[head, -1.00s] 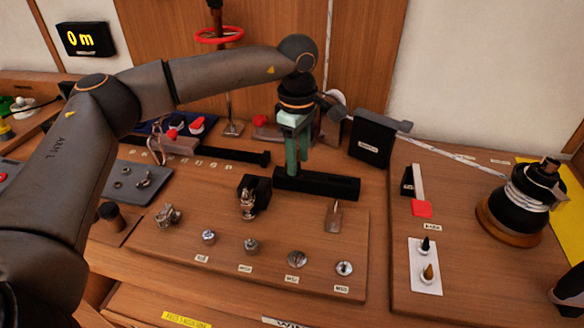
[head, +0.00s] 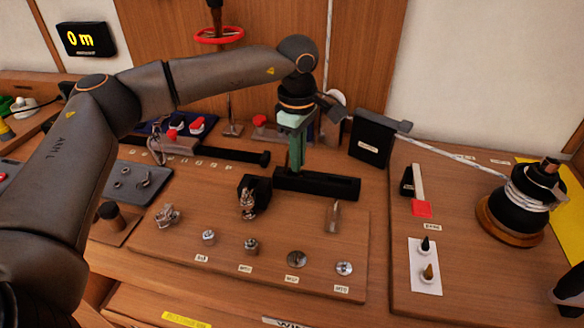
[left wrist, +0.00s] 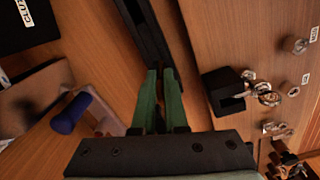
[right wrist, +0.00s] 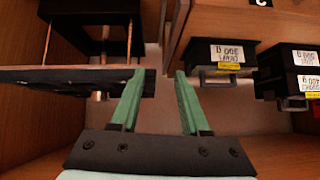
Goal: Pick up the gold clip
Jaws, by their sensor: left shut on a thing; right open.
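My left gripper (head: 296,170) points down at a long black bar (head: 335,188) on the wooden bench. Its green fingers are closed together at the bar's left part; they also show in the left wrist view (left wrist: 165,75), close to the bar (left wrist: 140,25). What they grip is hidden between the fingertips. I cannot make out a gold clip there. A small gold-coloured cone (head: 428,272) stands on a white card at the right, apart from both grippers; I cannot tell whether it is a clip. My right gripper (right wrist: 156,80) is open and empty.
Several metal fittings stand on the wooden board (head: 320,240) before the bar. A black block (head: 255,192) with a metal fitting is left of it. A black box (head: 372,140) stands behind. A rope-wound black drum (head: 530,190) is at right. Boxes (right wrist: 222,55) hang near my right gripper.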

